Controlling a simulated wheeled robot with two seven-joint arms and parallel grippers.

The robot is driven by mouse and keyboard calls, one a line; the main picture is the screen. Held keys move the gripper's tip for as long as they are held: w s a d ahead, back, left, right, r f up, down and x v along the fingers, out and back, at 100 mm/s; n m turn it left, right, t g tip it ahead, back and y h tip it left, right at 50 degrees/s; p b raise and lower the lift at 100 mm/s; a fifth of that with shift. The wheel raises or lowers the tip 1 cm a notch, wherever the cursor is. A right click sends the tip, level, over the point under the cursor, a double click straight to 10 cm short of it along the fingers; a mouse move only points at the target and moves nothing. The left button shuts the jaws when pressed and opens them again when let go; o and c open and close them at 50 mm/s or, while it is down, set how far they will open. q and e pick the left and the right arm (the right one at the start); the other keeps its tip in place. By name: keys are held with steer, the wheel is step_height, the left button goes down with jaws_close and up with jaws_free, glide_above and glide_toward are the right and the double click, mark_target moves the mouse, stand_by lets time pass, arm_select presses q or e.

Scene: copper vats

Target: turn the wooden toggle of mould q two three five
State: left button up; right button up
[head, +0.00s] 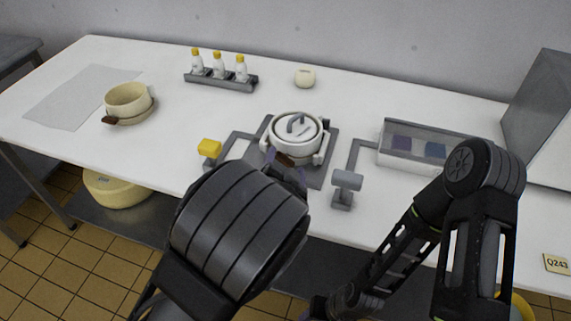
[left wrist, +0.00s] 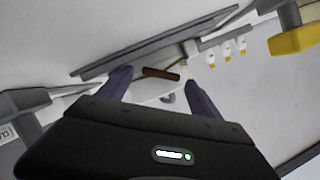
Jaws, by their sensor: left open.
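The mould (head: 295,133) is a round white vessel with a grey-handled lid, standing on a grey plate at the middle of the bench. Its wooden toggle (head: 285,159) is a small brown bar on the near side. My left gripper (head: 286,167) is open at that side. In the left wrist view the toggle (left wrist: 161,73) shows between and beyond the two purple fingers (left wrist: 160,90), with visible gaps to both. I cannot make out a label on this mould. My right arm is at the lower right, and its gripper is not visible.
A yellow block on a stand (head: 209,148) and a grey block on a stand (head: 346,186) flank the mould. A clear-lidded box (head: 410,146) stands right, a bottle rack (head: 221,81) behind, and a cream vessel (head: 128,100) left. A Q243 tag (head: 556,264) is at far right.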

arm_select(q)
steer(key=v, duration=0.7)
steer(key=shift+s+r, duration=0.15)
steer(key=shift+s, duration=0.25)
